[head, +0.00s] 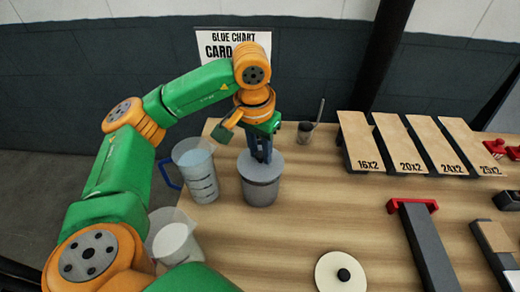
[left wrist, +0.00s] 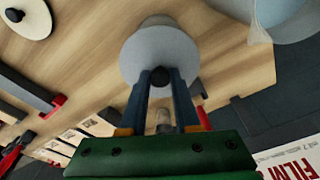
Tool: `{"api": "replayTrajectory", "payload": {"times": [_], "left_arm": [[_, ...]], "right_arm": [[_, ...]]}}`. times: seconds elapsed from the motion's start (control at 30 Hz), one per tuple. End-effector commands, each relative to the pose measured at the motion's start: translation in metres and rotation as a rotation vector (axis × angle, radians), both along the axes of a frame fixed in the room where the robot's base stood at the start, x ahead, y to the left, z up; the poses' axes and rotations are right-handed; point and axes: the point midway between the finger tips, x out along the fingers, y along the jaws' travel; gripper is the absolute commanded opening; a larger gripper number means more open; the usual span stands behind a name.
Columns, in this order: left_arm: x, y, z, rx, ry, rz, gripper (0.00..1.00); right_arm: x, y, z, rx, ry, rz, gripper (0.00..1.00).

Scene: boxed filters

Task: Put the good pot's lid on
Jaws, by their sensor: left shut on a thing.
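A grey pot (head: 262,192) stands on the wooden table, left of the middle. A grey round lid (head: 272,163) is over its mouth; I cannot tell whether it rests fully on the rim. My left gripper (head: 262,157) points down above the pot, shut on the lid's dark knob. My right gripper is out of view.
A clear measuring jug (head: 200,175) with a blue handle stands close left of the pot. Another clear vessel (head: 175,240) is nearer. A small dark cup (head: 306,134) stands behind. Labelled boards (head: 360,140) and a red-ended grey bar (head: 425,240) lie right. A card sign stands behind.

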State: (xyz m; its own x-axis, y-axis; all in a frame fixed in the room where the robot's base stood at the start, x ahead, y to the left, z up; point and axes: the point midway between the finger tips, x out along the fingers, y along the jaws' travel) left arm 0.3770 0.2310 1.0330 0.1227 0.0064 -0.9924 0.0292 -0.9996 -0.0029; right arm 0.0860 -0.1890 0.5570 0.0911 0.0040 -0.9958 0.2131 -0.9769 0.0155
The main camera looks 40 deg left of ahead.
Motion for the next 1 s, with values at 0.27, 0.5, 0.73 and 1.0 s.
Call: {"api": "replayTrajectory", "payload": {"times": [0.27,0.5,0.73,1.0], "left_arm": [[0.000,0.000,-0.003,0.000,0.000,0.000,0.00],[0.000,0.000,-0.014,0.000,0.001,0.000,0.00],[0.000,0.000,-0.016,0.000,0.000,0.000,0.00],[0.000,0.000,-0.016,0.000,0.000,0.000,0.00]], "right_arm": [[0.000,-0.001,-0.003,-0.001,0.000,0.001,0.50],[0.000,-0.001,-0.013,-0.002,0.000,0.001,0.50],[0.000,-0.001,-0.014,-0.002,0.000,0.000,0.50],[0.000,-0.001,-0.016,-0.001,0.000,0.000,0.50]]}}
